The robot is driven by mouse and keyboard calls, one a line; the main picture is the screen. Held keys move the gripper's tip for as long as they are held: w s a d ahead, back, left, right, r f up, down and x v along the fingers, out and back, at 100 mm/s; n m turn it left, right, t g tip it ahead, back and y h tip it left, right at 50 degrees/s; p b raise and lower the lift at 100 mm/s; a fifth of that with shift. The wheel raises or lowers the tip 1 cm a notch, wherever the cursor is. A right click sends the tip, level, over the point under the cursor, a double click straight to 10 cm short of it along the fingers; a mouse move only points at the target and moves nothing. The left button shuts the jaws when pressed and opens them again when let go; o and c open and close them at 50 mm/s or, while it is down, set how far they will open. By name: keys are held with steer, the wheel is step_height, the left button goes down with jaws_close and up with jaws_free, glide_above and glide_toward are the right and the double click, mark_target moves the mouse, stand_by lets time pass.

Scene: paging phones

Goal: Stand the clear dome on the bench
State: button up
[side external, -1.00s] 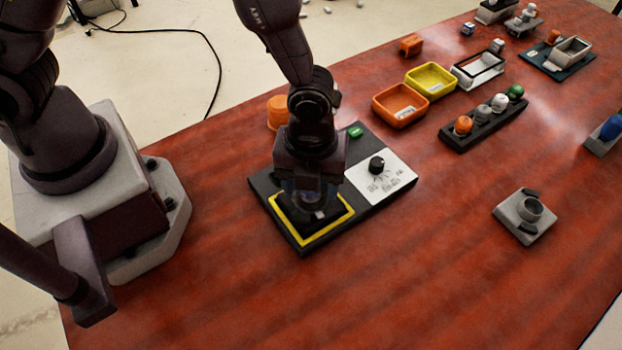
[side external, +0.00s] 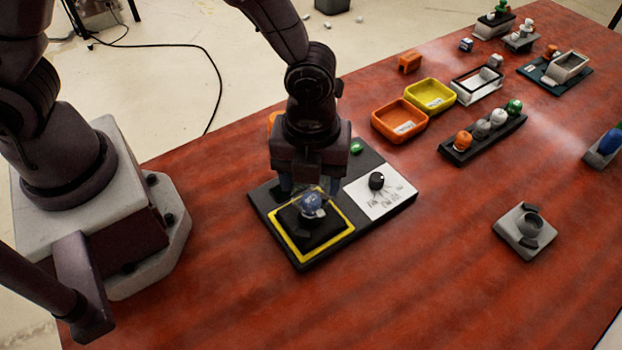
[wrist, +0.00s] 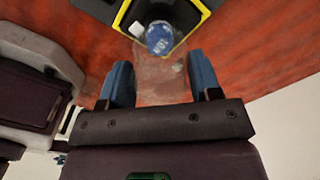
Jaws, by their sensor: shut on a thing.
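My gripper (side external: 309,186) is above the left half of a black device base (side external: 390,200), pointing down. In the wrist view its blue fingers (wrist: 160,78) are shut on the clear dome (wrist: 162,88), which is see-through and faint between them. In the side view the dome can hardly be made out. Below it, a blue ball-shaped item (side external: 312,203) sits on a black pad inside a yellow square outline (side external: 338,235). The bench (side external: 400,290) is a reddish-brown top.
The device's white dial panel (side external: 378,192) is right of my gripper. Orange (side external: 385,128) and yellow (side external: 444,88) trays and a rack of coloured balls (side external: 500,142) stand farther back. A grey holder (side external: 510,238) is at right. The front of the bench is clear.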

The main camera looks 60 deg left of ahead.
steer(key=shift+r, duration=0.45)
